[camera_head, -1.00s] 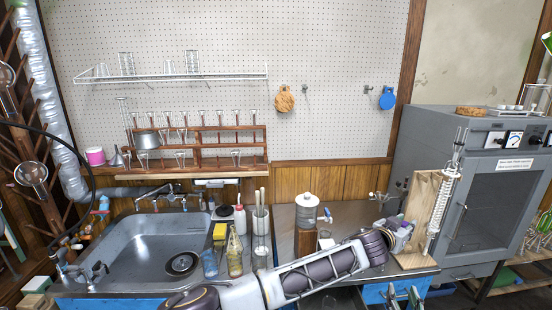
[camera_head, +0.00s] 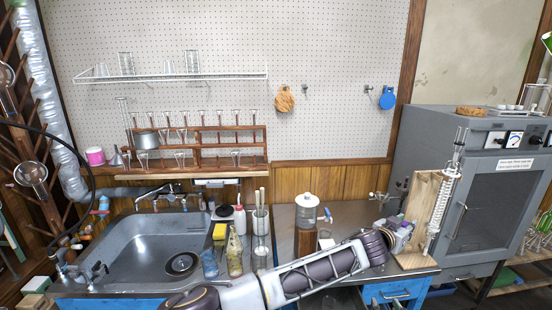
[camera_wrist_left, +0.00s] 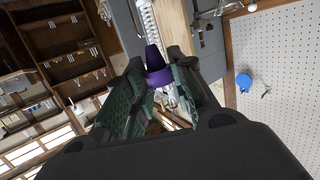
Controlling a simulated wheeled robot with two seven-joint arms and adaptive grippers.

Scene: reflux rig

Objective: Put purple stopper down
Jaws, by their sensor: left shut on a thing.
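The purple stopper (camera_wrist_left: 155,66) shows in the left wrist view, between the tips of my left gripper (camera_wrist_left: 160,94). The gripper is shut on it, and the narrower end points away from the palm. In the head view my left gripper (camera_head: 399,236) is over the right part of the bench, just left of the wooden board with the glass coil. The stopper is too small there to make out clearly. I cannot tell whether it touches anything below. My right gripper is not in clear view.
The wooden board (camera_head: 421,215) with the glass coil condenser (camera_head: 441,205) stands close right of my left gripper. A lidded jar (camera_head: 307,210) stands left on the bench (camera_head: 345,215). The grey oven (camera_head: 480,200) is at the right, the sink (camera_head: 150,250) at the left.

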